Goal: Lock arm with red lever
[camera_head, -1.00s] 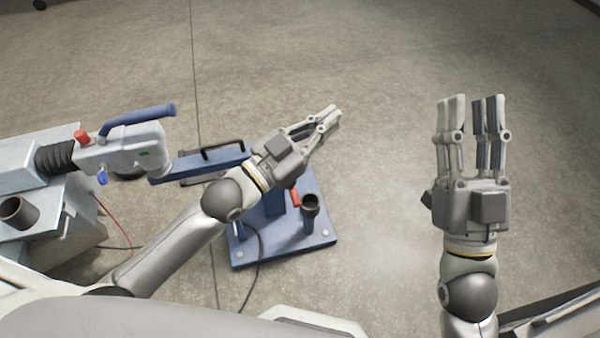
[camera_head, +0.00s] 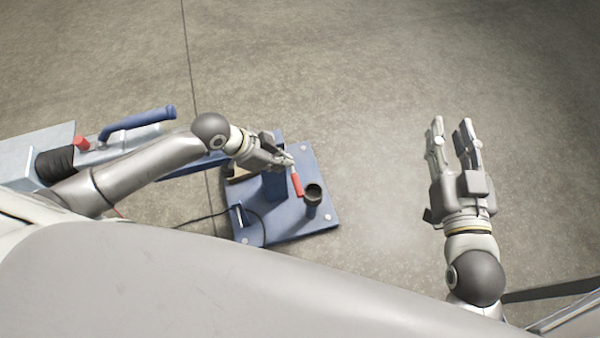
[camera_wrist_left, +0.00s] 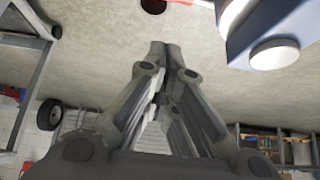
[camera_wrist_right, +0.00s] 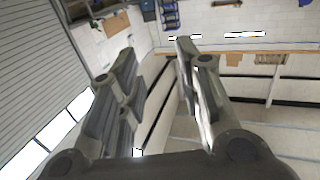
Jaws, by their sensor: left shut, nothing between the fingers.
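The red lever (camera_head: 297,184) stands out beside the blue post on the blue base plate (camera_head: 275,222). My left gripper (camera_head: 288,161) is shut and empty, with its tips at or very near the lever's upper end; I cannot tell whether they touch. In the left wrist view its fingers (camera_wrist_left: 165,48) meet, and a red edge at the top may be the lever. The blue arm (camera_head: 195,166) is mostly hidden behind my left arm. My right gripper (camera_head: 450,122) is open and empty, away to the right, and its spread fingers show in the right wrist view (camera_wrist_right: 158,60).
A dark round tube (camera_head: 313,194) stands on the plate just right of the lever. A trailer coupling with a blue handle (camera_head: 138,122) and red knob (camera_head: 82,143) lies at the left. A black cable runs left of the plate. The floor between plate and right gripper is clear.

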